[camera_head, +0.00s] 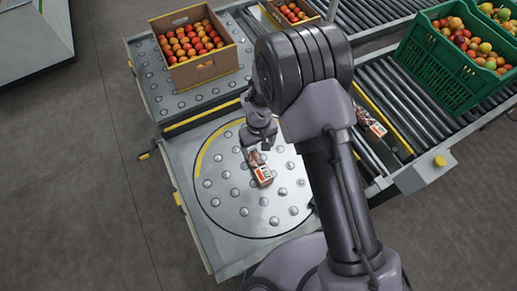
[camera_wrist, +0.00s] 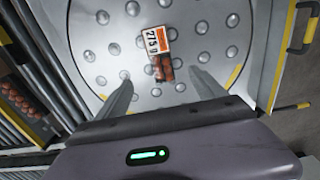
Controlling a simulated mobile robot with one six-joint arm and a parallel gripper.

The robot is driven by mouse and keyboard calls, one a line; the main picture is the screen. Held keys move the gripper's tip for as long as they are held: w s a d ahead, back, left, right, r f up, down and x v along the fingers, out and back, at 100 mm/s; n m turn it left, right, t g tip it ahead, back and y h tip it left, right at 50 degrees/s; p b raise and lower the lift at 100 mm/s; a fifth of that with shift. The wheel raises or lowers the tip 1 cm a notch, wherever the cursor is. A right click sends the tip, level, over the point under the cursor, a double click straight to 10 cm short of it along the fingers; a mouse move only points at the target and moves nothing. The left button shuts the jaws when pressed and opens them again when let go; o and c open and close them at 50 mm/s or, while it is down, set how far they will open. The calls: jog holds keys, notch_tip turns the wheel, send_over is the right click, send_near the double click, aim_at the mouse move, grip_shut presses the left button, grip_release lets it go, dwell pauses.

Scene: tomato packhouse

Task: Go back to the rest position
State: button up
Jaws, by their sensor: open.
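My gripper (camera_head: 258,143) hangs over the round ball-studded turntable (camera_head: 230,205). In the wrist view my gripper (camera_wrist: 160,85) shows two fingers spread apart with nothing between them. A small pack with an orange and white label (camera_head: 261,170) lies on the turntable, just beyond my fingertips and apart from them. In the wrist view the pack (camera_wrist: 158,48) shows its printed label and a reddish-brown part. My arm covers the right side of the turntable in the head view.
A cardboard box of tomatoes (camera_head: 205,72) stands on the ball table behind. Roller conveyors (camera_head: 400,95) run at the right with a green crate (camera_head: 440,72) of tomatoes and another small pack (camera_head: 370,122). Grey floor (camera_head: 90,200) lies clear at the left.

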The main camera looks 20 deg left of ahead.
jog(key=shift+r, duration=0.1)
dwell(0.3)
jog(key=w+d+r+m+t+y, duration=0.1)
jog(key=d+r+m, duration=0.1)
jog(key=d+r, duration=0.5)
jog(key=w+d+r+m, duration=0.1)
jog(key=d+r+m, duration=0.15)
jog(key=r, duration=0.85)
jog(key=w+d+r+m+t+y, duration=0.1)
jog(key=w+d+r+m, duration=0.1)
jog(key=d+r, duration=0.5)
jog(key=s+d+r+m+t, duration=0.2)
jog(key=s+d+r+m, duration=0.2)
jog(key=s, duration=0.4)
jog(key=s+d+r+m+t, duration=0.1)
jog(key=s+d+r+m, duration=0.3)
jog(key=s+d+r, duration=0.3)
notch_tip(320, 180, up, 2)
jog(key=shift+s+r+t, duration=0.25)
jog(key=shift+s+t, duration=0.15)
jog(key=shift+s, duration=0.05)
jog(key=shift+d, duration=0.1)
